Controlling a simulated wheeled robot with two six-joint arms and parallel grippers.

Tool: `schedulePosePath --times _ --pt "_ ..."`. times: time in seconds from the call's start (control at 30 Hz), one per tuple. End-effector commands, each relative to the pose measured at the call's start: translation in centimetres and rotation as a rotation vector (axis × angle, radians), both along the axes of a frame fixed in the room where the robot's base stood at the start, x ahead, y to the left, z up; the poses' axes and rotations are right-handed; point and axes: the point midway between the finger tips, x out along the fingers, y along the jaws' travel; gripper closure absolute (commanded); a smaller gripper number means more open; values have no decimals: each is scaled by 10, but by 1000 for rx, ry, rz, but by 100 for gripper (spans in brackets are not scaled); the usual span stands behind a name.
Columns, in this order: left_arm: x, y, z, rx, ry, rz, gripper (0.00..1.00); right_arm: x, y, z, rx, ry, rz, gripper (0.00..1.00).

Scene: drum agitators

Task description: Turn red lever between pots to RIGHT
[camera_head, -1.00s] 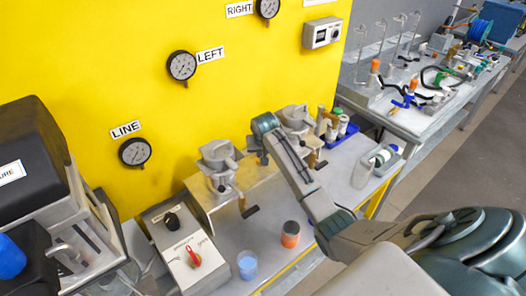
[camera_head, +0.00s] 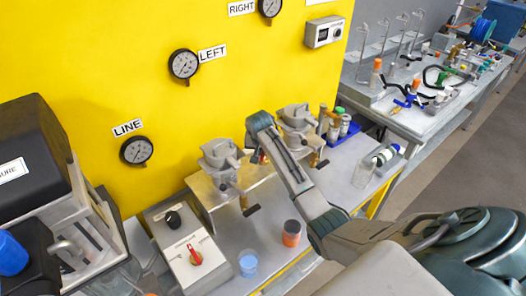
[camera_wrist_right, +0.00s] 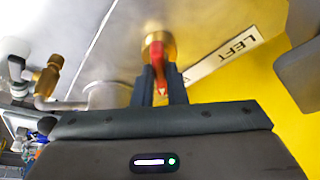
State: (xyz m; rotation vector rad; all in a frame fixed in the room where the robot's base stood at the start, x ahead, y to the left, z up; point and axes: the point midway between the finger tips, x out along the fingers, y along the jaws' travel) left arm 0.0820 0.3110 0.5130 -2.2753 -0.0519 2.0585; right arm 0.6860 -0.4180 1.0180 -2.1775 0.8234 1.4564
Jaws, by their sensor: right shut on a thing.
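The red lever (camera_wrist_right: 158,62) shows in the right wrist view, on a brass valve body (camera_wrist_right: 157,42). My right gripper (camera_wrist_right: 159,90) is shut on it, with one dark finger on each side. In the head view my right gripper (camera_head: 257,150) is between the left pot (camera_head: 220,157) and the right pot (camera_head: 297,117). Only a speck of red shows there, and the arm hides most of the lever. My left gripper is not in view.
A yellow wall (camera_head: 150,60) with gauges stands behind the pots. A blue cup (camera_head: 248,263) and an orange-and-grey jar (camera_head: 291,233) stand on the bench in front.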

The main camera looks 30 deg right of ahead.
Motion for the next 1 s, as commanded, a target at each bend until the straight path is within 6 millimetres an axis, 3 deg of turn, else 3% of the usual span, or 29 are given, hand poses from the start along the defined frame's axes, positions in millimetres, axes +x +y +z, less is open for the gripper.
schedulePosePath --times 0.03,0.13,0.53,1.0 --pt "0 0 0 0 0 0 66 1 -1 3 -1 -5 -1 84" --pt "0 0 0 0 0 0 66 1 -1 2 -2 -4 -1 66" --pt "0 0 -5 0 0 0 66 -1 2 8 -1 -4 1 66" --pt "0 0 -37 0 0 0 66 -25 23 85 -1 -7 2 66"
